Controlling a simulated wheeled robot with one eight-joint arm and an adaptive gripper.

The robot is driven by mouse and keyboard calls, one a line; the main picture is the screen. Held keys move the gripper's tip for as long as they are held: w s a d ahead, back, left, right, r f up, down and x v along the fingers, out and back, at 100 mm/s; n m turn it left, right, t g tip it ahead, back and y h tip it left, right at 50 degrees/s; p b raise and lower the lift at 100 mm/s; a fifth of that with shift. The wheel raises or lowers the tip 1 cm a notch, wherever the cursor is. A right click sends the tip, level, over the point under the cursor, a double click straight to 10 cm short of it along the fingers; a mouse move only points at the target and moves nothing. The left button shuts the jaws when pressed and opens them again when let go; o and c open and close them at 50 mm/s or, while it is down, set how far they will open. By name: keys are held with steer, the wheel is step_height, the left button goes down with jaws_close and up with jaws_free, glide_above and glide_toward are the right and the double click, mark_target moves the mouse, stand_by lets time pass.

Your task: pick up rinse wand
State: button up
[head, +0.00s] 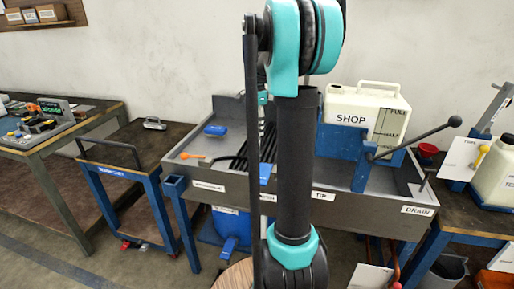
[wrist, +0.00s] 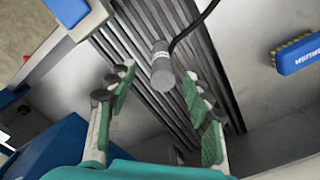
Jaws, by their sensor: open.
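In the wrist view a short grey cylinder (wrist: 162,68) with a black hose running from its top, which looks like the rinse wand, is above dark ribbed slats (wrist: 140,42). My gripper (wrist: 157,86) is open, with its green-padded fingers to the left and right of the cylinder. The lower end of the cylinder shows between the fingertips, with gaps on both sides; I cannot tell its exact depth. In the head view my arm hides the gripper and the wand.
The brush also shows at the right of the wrist view (wrist: 297,53). A dark lever (head: 418,138) rises at the bench's right.

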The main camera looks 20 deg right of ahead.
mark_target(257, 140)
steer(key=shift+w+d+f, duration=0.1)
steer(key=shift+w+f, duration=0.05)
steer(key=shift+f, duration=1.55)
steer(key=shift+w+d+f, duration=0.1)
steer(key=shift+w+f, duration=0.05)
steer(key=shift+f, duration=1.55)
jaws_close()
